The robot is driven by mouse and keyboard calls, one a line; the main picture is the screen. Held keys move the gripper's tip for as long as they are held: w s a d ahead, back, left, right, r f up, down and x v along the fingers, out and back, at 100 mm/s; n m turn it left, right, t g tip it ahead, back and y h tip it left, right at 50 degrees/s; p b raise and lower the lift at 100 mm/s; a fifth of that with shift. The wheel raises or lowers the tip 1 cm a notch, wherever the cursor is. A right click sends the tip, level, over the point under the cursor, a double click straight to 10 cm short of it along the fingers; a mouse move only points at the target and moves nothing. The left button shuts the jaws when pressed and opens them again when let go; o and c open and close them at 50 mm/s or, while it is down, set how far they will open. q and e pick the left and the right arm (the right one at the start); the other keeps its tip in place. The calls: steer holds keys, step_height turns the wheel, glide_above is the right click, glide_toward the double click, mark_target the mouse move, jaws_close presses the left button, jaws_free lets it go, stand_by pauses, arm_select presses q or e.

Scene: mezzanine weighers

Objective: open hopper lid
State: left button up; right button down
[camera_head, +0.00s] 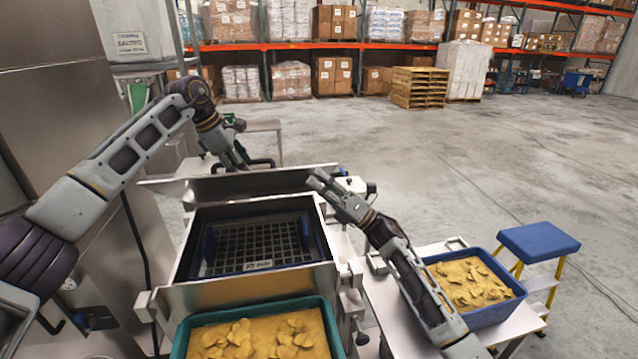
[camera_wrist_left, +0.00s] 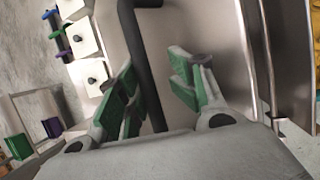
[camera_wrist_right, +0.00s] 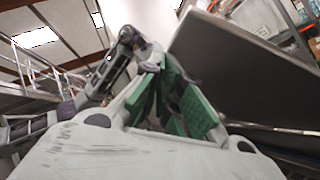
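The steel hopper (camera_head: 253,284) stands in the middle of the head view, its top open on a dark grid labelled with a small tag. Its lid (camera_head: 262,183) stands raised along the rear edge, with a black bar handle (camera_head: 259,162) at its top. My left gripper (camera_head: 241,165) is at that handle. In the left wrist view the handle bar (camera_wrist_left: 131,45) runs between the open fingers (camera_wrist_left: 158,95), nearer the left finger, with a gap on the right. My right gripper (camera_head: 316,180) is by the lid's right end. Its fingers (camera_wrist_right: 172,105) look close together beside a dark plate; their gap is unclear.
A green-rimmed tray (camera_head: 335,335) of yellow chips is in front of the hopper. A blue bin (camera_head: 502,312) of chips sits on the right side table, under my right forearm. A blue-topped step stool (camera_head: 538,241) stands further right. Steel cabinet (camera_head: 60,75) at left; open floor behind.

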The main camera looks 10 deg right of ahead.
arm_select(q)
steer(key=shift+v, duration=0.75)
steer(key=v, duration=1)
steer(key=shift+r, duration=0.25)
